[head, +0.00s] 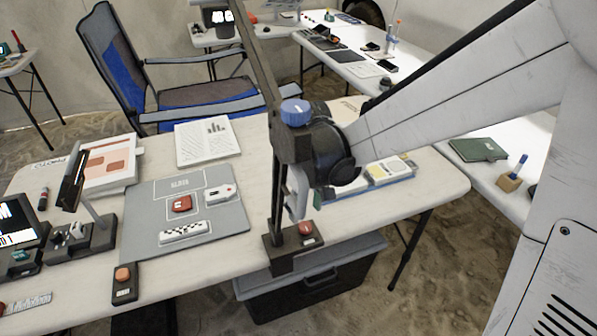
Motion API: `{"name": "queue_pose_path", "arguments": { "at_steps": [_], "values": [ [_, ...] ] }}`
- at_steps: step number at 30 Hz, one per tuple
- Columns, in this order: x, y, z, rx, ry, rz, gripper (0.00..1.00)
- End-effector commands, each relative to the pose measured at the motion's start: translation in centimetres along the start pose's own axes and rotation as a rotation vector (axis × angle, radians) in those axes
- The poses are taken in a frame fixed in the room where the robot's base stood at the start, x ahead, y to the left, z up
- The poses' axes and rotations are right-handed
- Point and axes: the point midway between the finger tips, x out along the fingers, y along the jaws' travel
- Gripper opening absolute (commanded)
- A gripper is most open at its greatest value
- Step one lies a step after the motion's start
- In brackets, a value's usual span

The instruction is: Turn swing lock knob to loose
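A blue knob (294,112) sits on top of a dark bracket on a stand (279,195) at the table's front right. A long dark bar rises from the bracket toward the top of the picture. I take the blue knob to be the swing lock knob; its setting cannot be read. My white arm comes in from the right and ends in a black wrist beside the bracket. A light grey part, probably my gripper (298,192), shows below the wrist, close to the post and lower than the knob. Its fingers are mostly hidden, and contact cannot be told.
The stand's base has a red button (306,228). A grey mat (150,222) with several small objects lies left of it. A small box with an orange button (123,276) is at the front edge. A blue-edged tray (370,190) lies behind my wrist.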

Motion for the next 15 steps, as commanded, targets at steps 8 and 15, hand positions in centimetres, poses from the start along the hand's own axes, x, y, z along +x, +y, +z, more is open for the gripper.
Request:
{"name": "queue_pose_path", "arguments": {
  "at_steps": [8, 15],
  "values": [
    [4.5, 0.0, 0.0, 0.000, 0.000, 0.000, 0.45],
    [5.9, 0.0, 0.0, 0.000, 0.000, 0.000, 0.45]
  ]
}}
